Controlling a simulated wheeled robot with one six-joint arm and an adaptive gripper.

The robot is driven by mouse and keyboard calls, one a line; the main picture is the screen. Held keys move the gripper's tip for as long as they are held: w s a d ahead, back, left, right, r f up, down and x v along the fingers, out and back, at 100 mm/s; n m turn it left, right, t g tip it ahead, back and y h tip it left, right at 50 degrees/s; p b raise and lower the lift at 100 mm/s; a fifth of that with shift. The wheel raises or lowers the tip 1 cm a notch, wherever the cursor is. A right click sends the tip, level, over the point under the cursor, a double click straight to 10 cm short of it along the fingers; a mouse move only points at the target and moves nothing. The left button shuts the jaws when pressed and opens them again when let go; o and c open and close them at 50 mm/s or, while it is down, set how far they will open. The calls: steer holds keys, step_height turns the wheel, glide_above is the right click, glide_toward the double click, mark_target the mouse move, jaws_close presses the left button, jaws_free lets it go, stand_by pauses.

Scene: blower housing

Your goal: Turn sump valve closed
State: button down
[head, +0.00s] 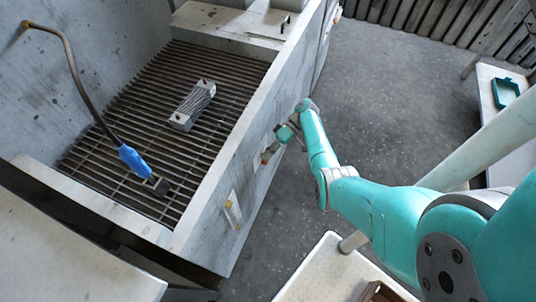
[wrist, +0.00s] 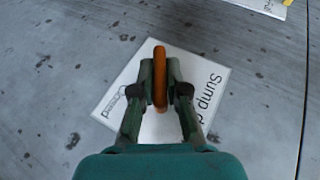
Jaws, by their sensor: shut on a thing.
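The sump valve's orange handle (wrist: 159,54) stands out from the grey housing wall in the wrist view, in front of a white label (wrist: 213,80) whose visible text begins with "Sump". My gripper (wrist: 160,82) has one finger on each side of the handle and is shut on it. The handle points straight up and down in this view. In the head view my gripper (head: 268,153) is at the outer right side wall of the housing. The valve's lower part and some of the label are hidden by the fingers.
The housing (head: 235,165) has an open top with a slatted grate (head: 105,150). A ribbed metal block (head: 193,106) and a blue-handled tool (head: 133,162) on a hose lie on it. Another plate with a yellowish fitting (head: 231,206) is on the same wall. Grey floor (head: 375,105) is clear alongside.

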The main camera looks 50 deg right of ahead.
stand_by(0.3)
steer(key=c, duration=1.2)
jaws_free()
